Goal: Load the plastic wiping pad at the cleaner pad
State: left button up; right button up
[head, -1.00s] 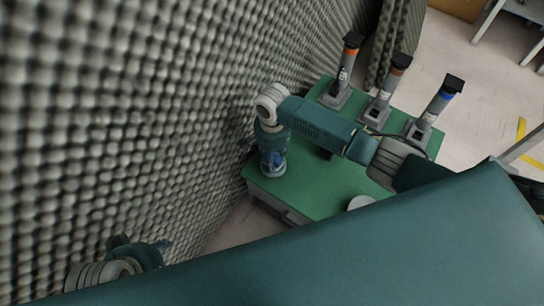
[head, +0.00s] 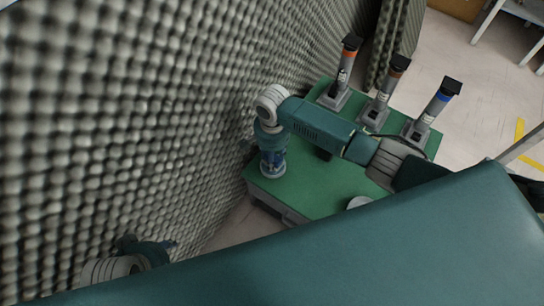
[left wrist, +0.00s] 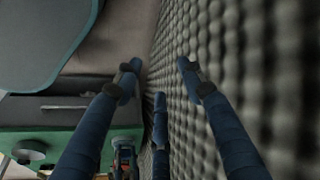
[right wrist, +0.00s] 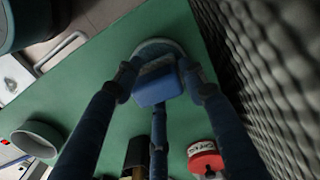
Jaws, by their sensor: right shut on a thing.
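My right gripper (right wrist: 158,82) is shut on a blue block (right wrist: 158,88), which I take to be the plastic wiping pad. It is low over the green table near the foam wall. A pale round dish (right wrist: 158,47), possibly the cleaner pad, is right at the block; whether they touch is unclear. In the head view the right gripper (head: 272,165) points down and its fingers mostly hide the block. My left gripper (left wrist: 158,80) is open and empty beside the foam wall, off the table; it shows partly in the head view (head: 155,248).
The green table (head: 325,185) also holds a white ring-shaped dish (right wrist: 38,140), a red labelled item (right wrist: 205,158) and a dark, gold-banded item (right wrist: 137,155). Several upright holders with orange and blue tops (head: 432,110) stand at the back. The foam wall (head: 150,120) is close on the left.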

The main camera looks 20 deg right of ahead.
jog(key=shift+r+p, duration=0.85)
jog(key=shift+r, duration=0.05)
jog(key=shift+r+p, duration=0.2)
jog(key=shift+p, duration=0.1)
jog(key=shift+r+p, duration=0.45)
jog(key=shift+p, duration=0.1)
jog(key=shift+r+p, duration=0.3)
jog(key=shift+p, duration=0.1)
jog(key=shift+r+p, duration=0.3)
jog(key=shift+p, duration=0.1)
jog(key=shift+r+p, duration=0.35)
jog(key=shift+p, duration=0.15)
pick_arm(q)
jog(key=s+f, duration=0.3)
jog(key=f, duration=0.8)
jog(key=s+f+g+p, duration=0.1)
jog(key=s+f, duration=0.2)
jog(key=f, duration=0.7)
jog(key=shift+s+a+f, duration=0.3)
jog(key=shift+s+f, duration=0.05)
pick_arm(e)
jog(key=shift+r, duration=0.6)
jog(key=shift+w, duration=0.1)
